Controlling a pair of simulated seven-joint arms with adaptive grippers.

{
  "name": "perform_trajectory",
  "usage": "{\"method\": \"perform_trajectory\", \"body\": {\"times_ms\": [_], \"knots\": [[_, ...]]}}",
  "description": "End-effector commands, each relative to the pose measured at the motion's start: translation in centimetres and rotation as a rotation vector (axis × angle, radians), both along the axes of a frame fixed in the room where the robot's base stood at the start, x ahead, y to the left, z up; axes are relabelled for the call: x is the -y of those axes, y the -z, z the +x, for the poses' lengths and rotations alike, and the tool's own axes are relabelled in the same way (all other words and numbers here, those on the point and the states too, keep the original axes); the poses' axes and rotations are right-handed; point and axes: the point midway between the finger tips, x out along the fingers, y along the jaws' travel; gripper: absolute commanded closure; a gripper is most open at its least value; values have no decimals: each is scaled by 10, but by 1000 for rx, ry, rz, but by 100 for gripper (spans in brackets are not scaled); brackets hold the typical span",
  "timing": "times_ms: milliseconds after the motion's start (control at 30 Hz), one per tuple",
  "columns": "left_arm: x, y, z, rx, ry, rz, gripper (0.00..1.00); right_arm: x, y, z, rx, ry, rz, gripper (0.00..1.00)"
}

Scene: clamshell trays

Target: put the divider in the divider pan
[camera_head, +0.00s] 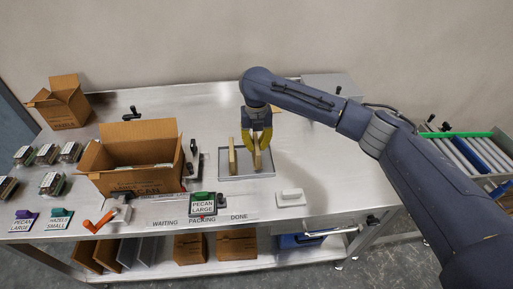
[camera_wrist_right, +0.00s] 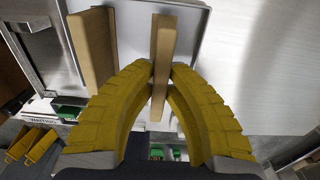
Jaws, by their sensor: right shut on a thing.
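The divider pan (camera_head: 245,165) is a shallow grey tray on the steel table; it also shows in the wrist view (camera_wrist_right: 133,45). A wooden divider (camera_head: 257,162) is at its right part, upright on its long edge, and in the wrist view (camera_wrist_right: 161,40). My right gripper (camera_head: 258,146) has yellow curved fingers shut on this divider from above; they also show in the wrist view (camera_wrist_right: 160,80). A second wooden strip (camera_head: 232,157) stands to its left in the pan, roughly parallel, and in the wrist view (camera_wrist_right: 90,45). I cannot tell whether the held divider touches the pan floor. My left gripper is out of view.
A large open carton (camera_head: 132,181) stands left of the pan. A black-handled device (camera_head: 191,160) is between them. The table right of the pan is mostly clear.

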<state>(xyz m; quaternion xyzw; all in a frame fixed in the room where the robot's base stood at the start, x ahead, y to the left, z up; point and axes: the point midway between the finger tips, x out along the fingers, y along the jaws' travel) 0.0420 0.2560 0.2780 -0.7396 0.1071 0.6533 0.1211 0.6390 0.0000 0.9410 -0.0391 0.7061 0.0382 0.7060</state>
Motion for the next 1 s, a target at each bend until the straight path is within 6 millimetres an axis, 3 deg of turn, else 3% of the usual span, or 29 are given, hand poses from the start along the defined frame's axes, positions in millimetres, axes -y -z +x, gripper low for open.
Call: {"method": "perform_trajectory", "body": {"times_ms": [133,567,600,767,1000], "knots": [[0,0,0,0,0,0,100,0,17,0,-1,0,0,100],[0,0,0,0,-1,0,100,0,22,0,0,1,0,100],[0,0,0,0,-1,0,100,0,22,0,0,1,0,85],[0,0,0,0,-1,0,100,0,22,0,0,0,0,66],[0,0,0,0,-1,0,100,0,21,0,1,0,0,66]]}}
